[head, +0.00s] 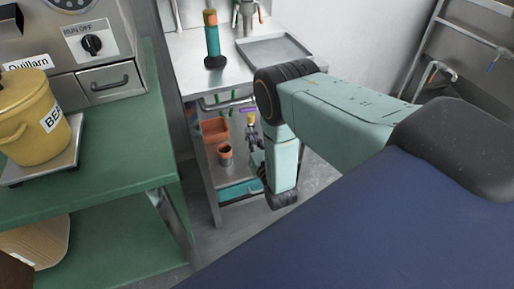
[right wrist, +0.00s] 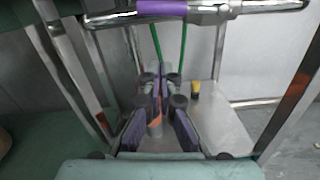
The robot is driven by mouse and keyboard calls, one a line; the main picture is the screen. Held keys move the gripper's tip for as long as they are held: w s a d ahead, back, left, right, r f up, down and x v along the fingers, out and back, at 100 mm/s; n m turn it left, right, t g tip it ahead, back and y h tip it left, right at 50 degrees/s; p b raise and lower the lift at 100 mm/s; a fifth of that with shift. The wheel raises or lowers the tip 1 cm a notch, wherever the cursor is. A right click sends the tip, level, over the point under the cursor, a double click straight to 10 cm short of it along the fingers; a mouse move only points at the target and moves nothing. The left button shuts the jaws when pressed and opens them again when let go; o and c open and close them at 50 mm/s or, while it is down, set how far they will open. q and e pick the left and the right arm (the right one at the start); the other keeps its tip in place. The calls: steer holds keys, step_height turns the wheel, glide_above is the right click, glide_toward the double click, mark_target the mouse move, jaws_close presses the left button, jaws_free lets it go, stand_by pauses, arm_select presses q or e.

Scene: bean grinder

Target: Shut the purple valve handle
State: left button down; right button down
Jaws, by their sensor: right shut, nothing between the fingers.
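The purple valve handle (right wrist: 162,8) shows in the right wrist view as a purple sleeve on a chrome pipe at the top edge. In the head view the purple handle (head: 248,110) is a small patch under the front edge of the sink counter, partly hidden by my right arm. My right gripper (right wrist: 158,75) is shut and empty, its fingers pointing under the counter, apart from the purple handle, which lies above the fingers in the wrist view. In the head view my right gripper (head: 252,132) is partly covered by my arm. My left gripper is not in view.
The steel sink counter (head: 185,55) has legs and a lower shelf (right wrist: 225,130). Green hoses (right wrist: 183,45) hang behind the pipe. An orange pot (head: 225,152) stands on a shelf. A green table (head: 120,130) with a yellow bean pot (head: 30,115) is at left.

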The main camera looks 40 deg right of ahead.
mark_target(248, 110)
steer(key=shift+w+d+r, duration=0.15)
steer(key=shift+w+r, duration=0.15)
steer(key=shift+r, duration=0.35)
steer(key=shift+w+d+r, duration=0.15)
steer(key=shift+w+r, duration=0.15)
steer(key=shift+r, duration=0.4)
steer(key=shift+w+d+r, duration=0.15)
steer(key=shift+w+r, duration=0.15)
steer(key=shift+r, duration=0.35)
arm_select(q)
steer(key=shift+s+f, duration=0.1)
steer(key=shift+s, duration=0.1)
arm_select(e)
steer(key=shift+w+m, duration=0.1)
steer(key=shift+m, duration=0.3)
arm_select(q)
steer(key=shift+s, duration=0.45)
arm_select(e)
steer(key=shift+r+m, duration=0.3)
steer(key=shift+m, duration=0.1)
